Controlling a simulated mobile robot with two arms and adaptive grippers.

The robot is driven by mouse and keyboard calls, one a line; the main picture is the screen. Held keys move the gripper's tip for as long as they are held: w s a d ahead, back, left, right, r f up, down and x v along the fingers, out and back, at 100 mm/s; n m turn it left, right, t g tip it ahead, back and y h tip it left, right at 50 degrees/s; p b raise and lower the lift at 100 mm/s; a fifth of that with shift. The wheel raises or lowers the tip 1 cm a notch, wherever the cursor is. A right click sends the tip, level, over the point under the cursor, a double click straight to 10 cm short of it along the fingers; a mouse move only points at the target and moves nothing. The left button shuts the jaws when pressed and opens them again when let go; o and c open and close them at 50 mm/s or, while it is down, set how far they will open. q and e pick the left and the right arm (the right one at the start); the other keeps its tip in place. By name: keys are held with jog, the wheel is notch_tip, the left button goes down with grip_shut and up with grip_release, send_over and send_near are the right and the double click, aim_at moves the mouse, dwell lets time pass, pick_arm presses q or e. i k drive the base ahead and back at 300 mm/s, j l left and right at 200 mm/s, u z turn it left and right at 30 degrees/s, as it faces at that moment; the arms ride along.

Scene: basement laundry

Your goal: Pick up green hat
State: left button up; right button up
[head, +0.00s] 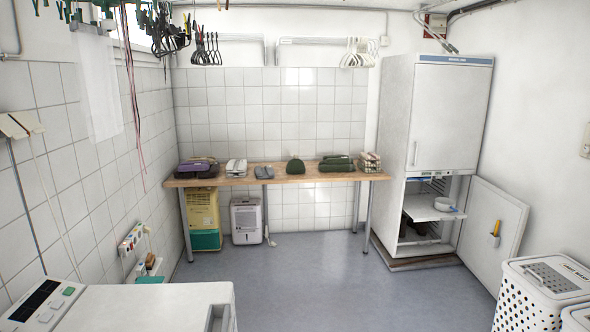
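A small dark green rounded item (295,166), which looks like the green hat, sits on the wooden table (230,180) against the far tiled wall, near the middle of the tabletop. To its right on the same table is a dark green folded pile (337,163). At this distance I cannot make out details of either. Neither of my grippers shows in the head view.
Other folded items, one purple (196,165), share the table. A tall white cabinet (437,110) stands right with its lower door (494,228) open. A white machine (120,305) is near left, a laundry basket (541,290) near right. The grey floor (310,275) between is clear.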

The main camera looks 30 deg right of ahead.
aim_at(296, 166)
jog(key=z, duration=0.25)
jog(key=l+z, duration=0.2)
jog(key=l, duration=0.15)
jog(key=i+l+z, duration=0.2)
jog(key=l, duration=0.15)
jog(key=l+z, duration=0.25)
jog(key=i+l, duration=0.35)
jog(key=i, duration=0.15)
jog(key=i+l+z, duration=0.15)
jog(key=i+l, duration=0.55)
jog(key=i, duration=0.35)
jog(key=i+l+u, duration=0.1)
jog(key=i, duration=1.75)
